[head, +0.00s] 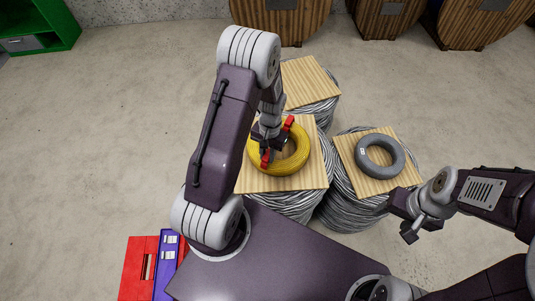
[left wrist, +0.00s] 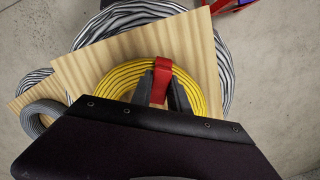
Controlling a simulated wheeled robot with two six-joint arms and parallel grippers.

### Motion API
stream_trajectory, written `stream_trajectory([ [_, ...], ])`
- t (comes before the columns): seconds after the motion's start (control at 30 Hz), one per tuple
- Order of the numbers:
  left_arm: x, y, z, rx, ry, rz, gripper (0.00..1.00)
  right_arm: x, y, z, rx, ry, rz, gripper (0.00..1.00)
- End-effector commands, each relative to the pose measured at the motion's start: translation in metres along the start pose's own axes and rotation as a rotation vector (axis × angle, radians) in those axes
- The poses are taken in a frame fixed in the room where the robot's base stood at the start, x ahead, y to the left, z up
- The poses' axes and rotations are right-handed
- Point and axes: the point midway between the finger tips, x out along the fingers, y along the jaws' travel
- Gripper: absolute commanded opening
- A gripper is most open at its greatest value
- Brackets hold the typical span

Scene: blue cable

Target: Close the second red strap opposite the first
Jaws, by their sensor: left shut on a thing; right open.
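A yellow cable coil (head: 297,160) lies flat on a wooden board on a wire spool; it is yellow, not blue. One red strap (head: 288,123) is around its far side. The second red strap (head: 265,160) is on the near side, roughly opposite. My left gripper (head: 267,150) is over the coil, and its fingers are shut on this near strap, which also shows between them in the left wrist view (left wrist: 162,72). The gripper body hides the far strap there. My right gripper (head: 403,221) is open and empty, beside the grey coil's spool.
A grey coil (head: 362,167) lies on the board to the right. A bare board (head: 309,82) on another spool is behind. Red and blue cases (head: 140,268) are at the lower left. Wooden drums (head: 285,20) and a green shelf (head: 45,12) stand farther back. The floor at left is clear.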

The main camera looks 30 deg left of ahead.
Motion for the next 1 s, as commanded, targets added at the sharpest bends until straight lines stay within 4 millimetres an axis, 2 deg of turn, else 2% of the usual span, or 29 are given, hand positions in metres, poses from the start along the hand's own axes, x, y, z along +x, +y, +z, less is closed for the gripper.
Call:
stream_trajectory([
  [0.3,0.011,-0.001,0.000,0.000,-0.001,0.000,0.00,0.008,0.000,0.001,0.000,0.000,0.000,0.58],
  [1.0,0.019,0.000,-0.001,0.000,0.000,0.000,0.00,0.013,0.000,0.001,0.000,0.000,0.000,0.58],
])
